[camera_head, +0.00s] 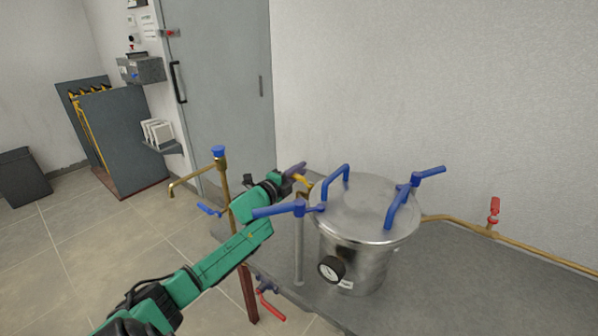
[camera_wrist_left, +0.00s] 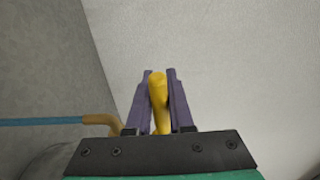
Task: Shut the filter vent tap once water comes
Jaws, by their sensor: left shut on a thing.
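The filter is a shiny steel vessel (camera_head: 365,215) with blue handles on its lid and a round gauge (camera_head: 331,269) on its front. A small yellow tap handle (camera_head: 304,181) shows at the lid's left edge. My left gripper (camera_head: 294,170) is there; in the wrist view its purple fingers (camera_wrist_left: 158,95) are shut on the yellow handle (camera_wrist_left: 158,103). A brass spout (camera_wrist_left: 100,123) is left of it in that view. A thin blue strip (camera_wrist_left: 45,121) runs from its mouth; I cannot tell surely if it is water. My right gripper is not in view.
The vessel stands on a grey bench (camera_head: 465,285). A brass pipe with a red-handled valve (camera_head: 494,211) runs along the wall at right. A brass standpipe with a blue knob (camera_head: 218,152) stands left of my arm. A red lever (camera_head: 271,306) is below the bench edge.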

